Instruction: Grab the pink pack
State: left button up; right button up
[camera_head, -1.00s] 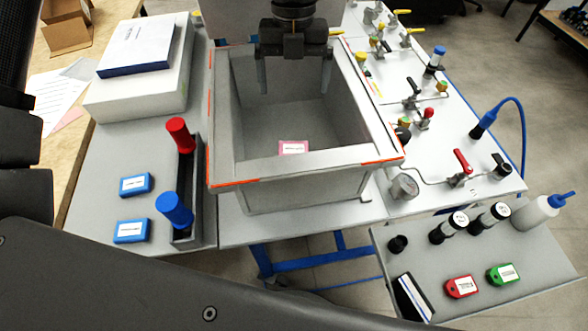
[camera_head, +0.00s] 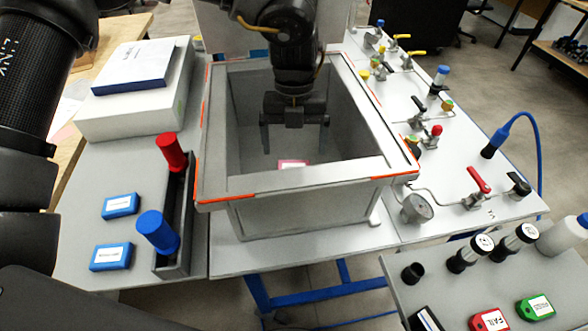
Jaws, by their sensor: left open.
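The pink pack (camera_head: 293,163) lies on the floor of the grey open-topped box (camera_head: 240,188), near its front wall. Only a strip of its pink edge and white label shows, as the box's front rim hides the rest. My left gripper (camera_head: 294,150) is open and points down into the box. Its two fingers are apart and appear to stand over the pack, with nothing between them. I cannot tell the exact height of the fingertips above it. My right gripper is not in view.
The box walls surround my left gripper. Left of the box stand a dark rack with a red-capped (camera_head: 170,152) and a blue-capped (camera_head: 157,232) item, and two blue packs (camera_head: 120,206). Valves and a gauge (camera_head: 416,209) stand to the right. Red (camera_head: 491,321) and green (camera_head: 536,307) packs lie front right.

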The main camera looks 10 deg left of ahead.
aim_at(294, 162)
pick_arm(q)
jog(key=shift+s+f, duration=0.25)
jog(key=shift+f, duration=1.05)
jog(key=shift+s+f, duration=0.25)
jog(key=shift+f, duration=1.05)
jog(key=c, duration=1.1)
jog(key=shift+o, duration=0.2)
